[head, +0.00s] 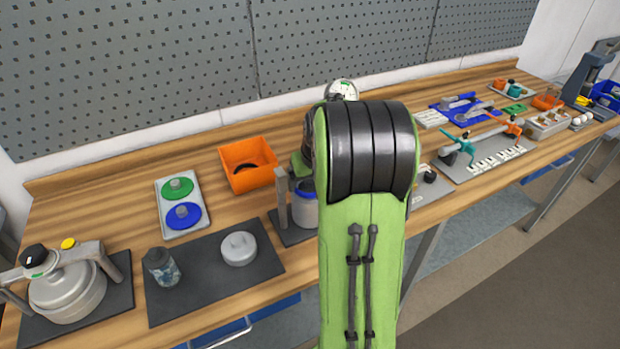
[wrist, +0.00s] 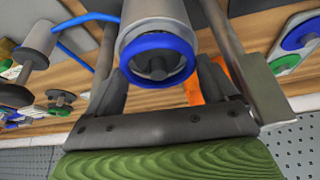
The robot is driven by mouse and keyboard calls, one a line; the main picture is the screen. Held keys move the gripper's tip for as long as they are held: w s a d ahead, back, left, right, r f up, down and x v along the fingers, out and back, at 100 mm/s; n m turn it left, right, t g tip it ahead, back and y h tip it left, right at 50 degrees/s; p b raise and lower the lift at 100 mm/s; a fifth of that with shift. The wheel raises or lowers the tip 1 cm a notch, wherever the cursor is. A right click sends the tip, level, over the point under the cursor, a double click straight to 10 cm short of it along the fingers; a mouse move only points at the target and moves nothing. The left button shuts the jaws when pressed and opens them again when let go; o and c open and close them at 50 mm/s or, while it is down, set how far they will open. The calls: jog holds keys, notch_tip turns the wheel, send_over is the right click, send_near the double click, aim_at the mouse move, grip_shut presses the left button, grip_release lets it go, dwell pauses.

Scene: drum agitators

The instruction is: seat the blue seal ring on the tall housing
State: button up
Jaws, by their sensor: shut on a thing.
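The tall housing (head: 304,212) is a pale grey cylinder on a dark mat, partly hidden behind my arm in the head view. It also shows in the wrist view (wrist: 150,12), with a dark shaft at its centre. The blue seal ring (wrist: 157,43) is around the housing's near end there, with the shaft inside it. I cannot tell whether it rests fully down. My gripper (wrist: 162,75) is shut on the ring, a finger on each side; my arm hides it in the head view. A grey post (head: 282,200) stands left of the housing.
A white tray (head: 163,213) holds a green disc (head: 177,188) and another blue disc (head: 184,216). An orange bin (head: 243,178) stands behind. A mat (head: 193,308) bears a jar (head: 160,266) and white lid (head: 239,248). A clamped pot (head: 68,297) is far left.

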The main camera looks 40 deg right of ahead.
jog(key=shift+f, duration=0.2)
jog(key=shift+f+b, duration=0.45)
jog(key=shift+b, duration=0.15)
dwell(0.9)
jog(key=o, duration=0.8)
jog(key=shift+f, duration=0.1)
jog(key=p+v, duration=0.3)
jog(key=v, duration=1.3)
